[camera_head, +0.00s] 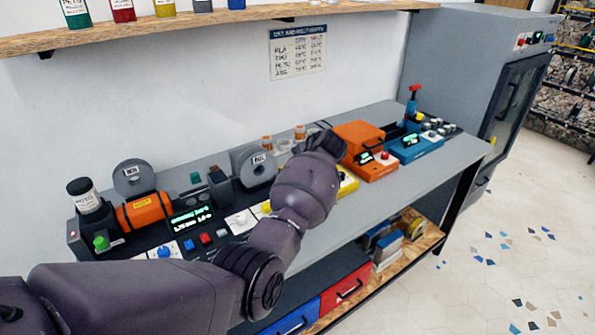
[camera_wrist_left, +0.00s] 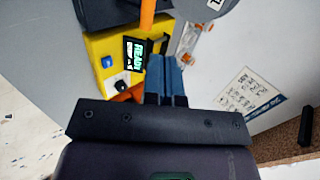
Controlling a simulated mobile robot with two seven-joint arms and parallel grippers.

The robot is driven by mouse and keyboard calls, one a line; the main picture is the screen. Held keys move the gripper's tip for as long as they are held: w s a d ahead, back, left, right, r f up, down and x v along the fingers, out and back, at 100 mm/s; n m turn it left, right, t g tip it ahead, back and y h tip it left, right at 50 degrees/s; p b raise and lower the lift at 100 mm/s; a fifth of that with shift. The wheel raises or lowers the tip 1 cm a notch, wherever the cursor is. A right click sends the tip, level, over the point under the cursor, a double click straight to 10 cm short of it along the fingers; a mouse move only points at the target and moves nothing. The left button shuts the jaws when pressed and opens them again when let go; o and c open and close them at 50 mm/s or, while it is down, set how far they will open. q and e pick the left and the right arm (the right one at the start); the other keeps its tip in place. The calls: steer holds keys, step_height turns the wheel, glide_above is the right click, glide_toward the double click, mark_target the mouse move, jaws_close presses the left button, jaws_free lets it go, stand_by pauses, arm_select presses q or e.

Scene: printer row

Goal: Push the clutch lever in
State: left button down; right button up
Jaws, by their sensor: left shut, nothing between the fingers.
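My left gripper (camera_wrist_left: 166,62) shows in the left wrist view with its two blue fingers together and nothing between them. Its tips are by the small screen reading "READY" (camera_wrist_left: 136,55) on a yellow machine (camera_wrist_left: 103,47). An upright orange bar (camera_wrist_left: 147,16) rises just beyond the tips; I cannot tell whether it is the clutch lever. In the head view my left arm covers most of the yellow machine (camera_head: 348,183) and hides the fingers. No lever is labelled as a clutch. My right gripper is not in view.
An orange machine (camera_head: 358,142) and a blue machine (camera_head: 408,146) with a red-topped post stand to the right on the grey bench (camera_head: 462,156). A dark machine with an orange cylinder (camera_head: 145,212) stands left. A wooden shelf (camera_head: 180,27) runs above.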

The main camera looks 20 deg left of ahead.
arm_select(q)
steer(key=v, duration=0.6)
steer(key=shift+w+a+r, duration=0.2)
steer(key=shift+r, duration=0.15)
